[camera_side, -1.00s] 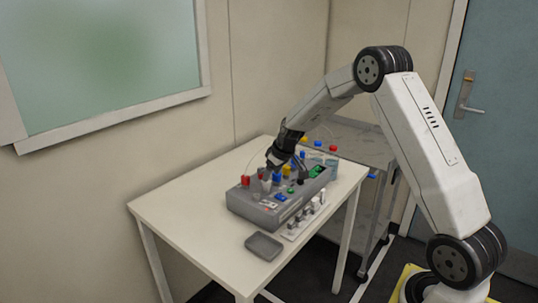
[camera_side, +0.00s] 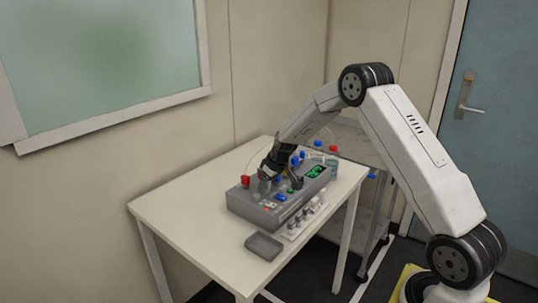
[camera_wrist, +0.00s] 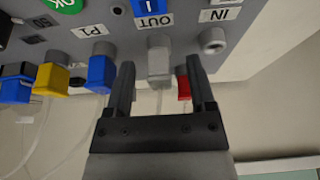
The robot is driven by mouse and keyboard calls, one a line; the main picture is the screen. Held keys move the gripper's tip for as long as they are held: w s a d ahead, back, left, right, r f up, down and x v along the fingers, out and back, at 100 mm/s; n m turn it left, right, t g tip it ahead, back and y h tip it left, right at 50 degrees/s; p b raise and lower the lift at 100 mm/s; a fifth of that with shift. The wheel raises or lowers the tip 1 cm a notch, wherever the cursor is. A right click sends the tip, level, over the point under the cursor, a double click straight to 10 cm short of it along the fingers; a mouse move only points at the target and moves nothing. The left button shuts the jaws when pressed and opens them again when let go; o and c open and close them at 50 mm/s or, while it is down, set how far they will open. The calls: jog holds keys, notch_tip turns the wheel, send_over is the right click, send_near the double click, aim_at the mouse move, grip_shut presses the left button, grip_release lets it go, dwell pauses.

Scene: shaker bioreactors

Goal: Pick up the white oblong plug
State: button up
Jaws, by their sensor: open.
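The white oblong plug (camera_wrist: 159,62) sits on the grey device's face under the OUT label in the wrist view, with a pale tube trailing from it. My gripper (camera_wrist: 161,65) is open, with one dark finger on each side of the plug. The fingers look apart from it, and I cannot tell the exact depth between them. In the side view my gripper (camera_side: 267,183) is over the left part of the grey device (camera_side: 252,212), and the plug there is hard to make out.
A blue plug (camera_wrist: 101,72) is left of my left finger, then a yellow plug (camera_wrist: 53,79). A red plug (camera_wrist: 184,87) is close behind the right finger. A round port (camera_wrist: 212,40) is under IN. A grey tray (camera_side: 264,247) lies at the table's front; the table's left is clear.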

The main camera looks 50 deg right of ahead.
grip_shut()
jog(key=shift+r, duration=0.1)
dwell(0.3)
jog(key=shift+r, duration=0.5)
jog(key=s+a+r, duration=0.4)
jog(key=s+r, duration=0.7)
jog(key=s, duration=0.2)
jog(key=shift+s+r, duration=0.25)
jog(key=shift+r, duration=0.15)
